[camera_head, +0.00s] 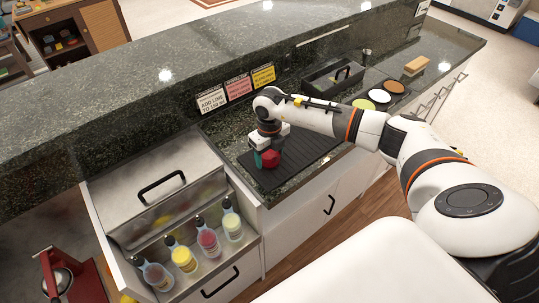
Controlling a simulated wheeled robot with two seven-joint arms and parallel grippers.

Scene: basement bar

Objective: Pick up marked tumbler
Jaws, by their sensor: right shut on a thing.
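My right gripper (264,146) points down over the black ribbed mat (300,158) on the dark counter. It is shut on a small red thing (270,159), which I take to be the marked tumbler. A bit of teal shows at its left side. The gripper hides most of it, so I see no clear mark and cannot tell whether it touches the mat. My left gripper is not in view.
Three cards (237,87) stand against the raised ledge behind the mat. A dark caddy (333,78), round coloured dishes (379,96) and a tan block (416,65) are farther right. A steel bin (150,190) and several bottles (184,260) are at lower left.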

